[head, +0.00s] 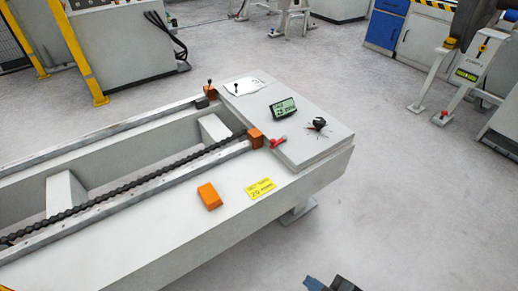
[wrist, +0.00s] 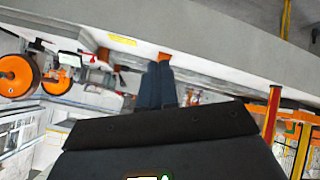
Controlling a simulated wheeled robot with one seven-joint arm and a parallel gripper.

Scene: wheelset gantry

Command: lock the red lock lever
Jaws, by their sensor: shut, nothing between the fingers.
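The red lock lever (head: 278,141) is a small red handle on the grey bench in the head view. It lies beside an orange block (head: 256,138) at the end of the black threaded rod, at the left edge of the raised control panel (head: 290,146). I cannot make it out in the wrist view. My gripper (head: 330,284) shows only in part at the bottom edge of the head view, well in front of and below the lever, apart from the bench. In the wrist view its two dark blue fingers (wrist: 157,86) are together with nothing between them.
The panel carries a green display (head: 284,108) and a black star knob (head: 318,125). The label also shows in the wrist view (wrist: 122,39).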

